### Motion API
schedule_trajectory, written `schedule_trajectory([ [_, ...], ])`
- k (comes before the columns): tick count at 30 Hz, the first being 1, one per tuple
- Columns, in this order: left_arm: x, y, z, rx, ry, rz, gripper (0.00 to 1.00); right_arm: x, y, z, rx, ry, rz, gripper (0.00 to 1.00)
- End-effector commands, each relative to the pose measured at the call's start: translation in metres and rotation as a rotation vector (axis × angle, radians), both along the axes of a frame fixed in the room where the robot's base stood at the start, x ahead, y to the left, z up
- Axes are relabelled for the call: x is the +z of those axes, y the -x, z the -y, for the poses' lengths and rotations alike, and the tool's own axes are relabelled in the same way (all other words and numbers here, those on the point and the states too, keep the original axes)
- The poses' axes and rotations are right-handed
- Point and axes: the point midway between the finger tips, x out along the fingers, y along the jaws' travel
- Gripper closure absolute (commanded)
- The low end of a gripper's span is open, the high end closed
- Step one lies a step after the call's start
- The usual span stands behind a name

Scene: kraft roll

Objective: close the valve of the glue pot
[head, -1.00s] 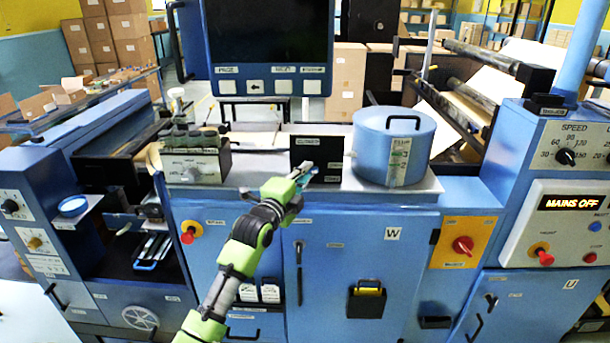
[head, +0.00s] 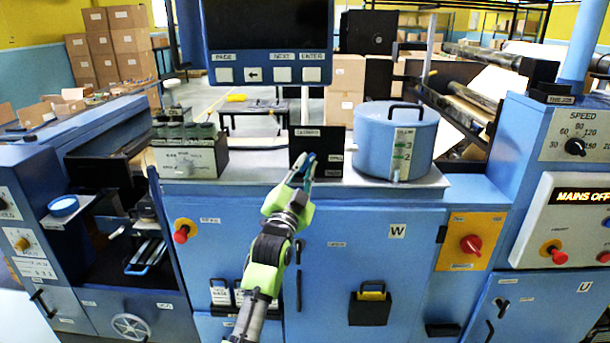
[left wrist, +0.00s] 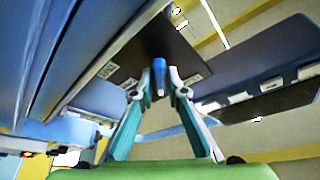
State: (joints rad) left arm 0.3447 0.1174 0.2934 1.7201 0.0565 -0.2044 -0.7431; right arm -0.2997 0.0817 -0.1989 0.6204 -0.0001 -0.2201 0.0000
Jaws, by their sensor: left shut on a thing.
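The glue pot (head: 378,142) is a blue round pot with a black lid handle and a level scale, standing on the grey worktop at right. A black panel (head: 333,142) with small white labels stands to its left; the label wording is too small to read surely. My left gripper (head: 306,168) is in front of this panel, pointing up and away. In the left wrist view, my left gripper (left wrist: 158,88) is shut on a small blue lever (left wrist: 157,72), seemingly the valve handle, against the black panel. Fingers partly hide the lever in the head view. My right gripper is out of view.
A screen (head: 265,45) with buttons hangs above the worktop. A box with jars (head: 188,160) stands left of the panel. A red knob (head: 470,245) on a yellow plate and a MAINS OFF display (head: 585,197) are at right.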

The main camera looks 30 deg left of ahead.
Motion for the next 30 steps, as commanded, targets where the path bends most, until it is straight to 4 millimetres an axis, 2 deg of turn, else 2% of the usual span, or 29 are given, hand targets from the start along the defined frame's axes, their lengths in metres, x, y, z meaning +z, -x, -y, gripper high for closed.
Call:
schedule_trajectory([
  [3, -0.006, -0.001, 0.001, 0.0, 0.101, 0.056, 1.0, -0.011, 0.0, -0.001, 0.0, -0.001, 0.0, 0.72],
  [15, -0.005, -0.002, 0.003, -0.001, 0.358, 0.213, 1.0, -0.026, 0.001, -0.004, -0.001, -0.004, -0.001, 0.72],
  [30, -0.004, -0.002, 0.003, 0.0, 0.467, 0.277, 1.0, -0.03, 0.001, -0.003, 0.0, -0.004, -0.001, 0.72],
])
